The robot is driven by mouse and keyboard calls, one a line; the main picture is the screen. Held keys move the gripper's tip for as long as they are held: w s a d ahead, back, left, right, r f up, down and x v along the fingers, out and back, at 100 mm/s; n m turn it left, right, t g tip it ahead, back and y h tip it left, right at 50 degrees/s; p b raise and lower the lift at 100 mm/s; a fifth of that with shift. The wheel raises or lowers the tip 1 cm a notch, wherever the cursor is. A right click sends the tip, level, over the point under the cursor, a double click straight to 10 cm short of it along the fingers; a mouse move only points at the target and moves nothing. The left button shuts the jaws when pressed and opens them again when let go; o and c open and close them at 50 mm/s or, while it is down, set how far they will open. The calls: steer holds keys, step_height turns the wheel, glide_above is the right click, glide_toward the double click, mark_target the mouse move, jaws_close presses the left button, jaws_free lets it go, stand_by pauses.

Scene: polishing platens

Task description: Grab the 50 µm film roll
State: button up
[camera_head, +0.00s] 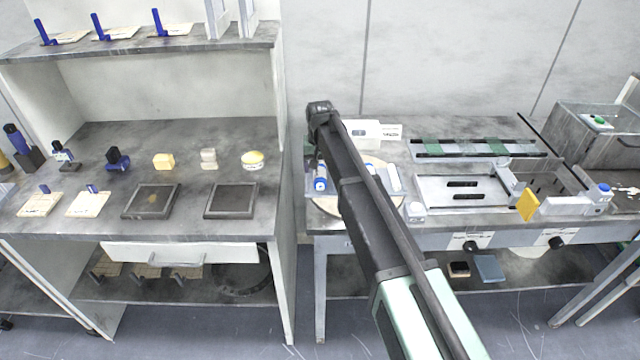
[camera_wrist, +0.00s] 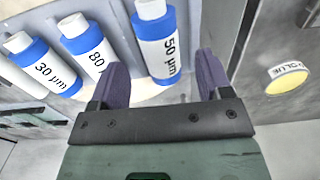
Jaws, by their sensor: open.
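The 50 µm film roll (camera_wrist: 157,42) is a white cylinder with blue bands and a black "50 µm" label, at the top centre of the wrist view. My gripper (camera_wrist: 163,76) is open. In the wrist view its two dark fingers show on either side of the lower end of this roll, with space between roll and fingers; I cannot tell how far away in depth the roll is. To its left lie the 80 µm roll (camera_wrist: 88,52) and the 30 µm roll (camera_wrist: 42,64), of the same kind. In the head view my arm hides much of this spot.
A round yellow container (camera_wrist: 287,78) marked "GLUE" is at the right of the wrist view, on the left bench (camera_head: 200,130) in the head view. A wall panel (camera_head: 283,200) separates this bench from the workbench (camera_head: 500,215) on the right.

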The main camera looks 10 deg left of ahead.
mark_target(320, 172)
step_height(320, 172, down, 4)
steer(key=shift+r+b, duration=0.2)
steer(key=shift+b, duration=0.8)
steer(key=shift+r, duration=0.25)
steer(key=c, duration=1.1)
steer(key=shift+o, duration=0.2)
